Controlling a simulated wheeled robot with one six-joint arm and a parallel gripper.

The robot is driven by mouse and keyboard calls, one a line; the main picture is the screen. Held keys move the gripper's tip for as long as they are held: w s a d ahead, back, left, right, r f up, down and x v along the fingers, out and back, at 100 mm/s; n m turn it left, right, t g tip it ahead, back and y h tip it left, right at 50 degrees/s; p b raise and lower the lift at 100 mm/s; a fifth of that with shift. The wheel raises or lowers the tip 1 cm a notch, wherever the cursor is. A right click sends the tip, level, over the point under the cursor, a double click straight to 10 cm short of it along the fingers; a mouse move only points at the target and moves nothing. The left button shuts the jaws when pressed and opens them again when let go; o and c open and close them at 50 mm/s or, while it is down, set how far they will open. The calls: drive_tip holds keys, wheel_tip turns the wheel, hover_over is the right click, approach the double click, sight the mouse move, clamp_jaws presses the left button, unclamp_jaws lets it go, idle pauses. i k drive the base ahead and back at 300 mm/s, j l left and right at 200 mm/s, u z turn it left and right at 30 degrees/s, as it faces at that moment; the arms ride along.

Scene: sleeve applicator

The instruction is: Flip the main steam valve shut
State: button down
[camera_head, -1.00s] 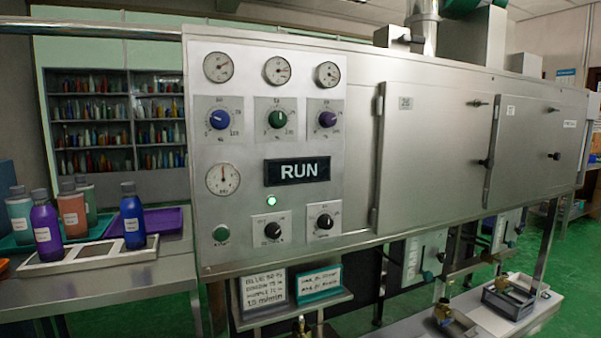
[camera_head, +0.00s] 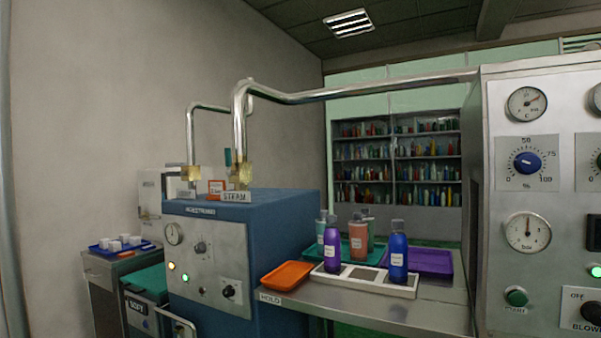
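A blue steam generator (camera_head: 290,205) with a grey front panel stands left of centre. A steel pipe (camera_head: 240,105) comes down onto its top through a brass fitting (camera_head: 241,174). A second brass fitting (camera_head: 190,173) sits on a thinner pipe to the left. My gripper is not in view.
A steel table (camera_head: 440,310) beside the generator holds an orange tray (camera_head: 287,275), a white holder with bottles, and a purple tray (camera_head: 430,262). The applicator's gauge panel (camera_head: 560,205) fills the right edge. A cart with a blue tray (camera_head: 118,245) stands at left.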

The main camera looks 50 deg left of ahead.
sight(229, 173)
drive_tip(key=u, duration=1.65)
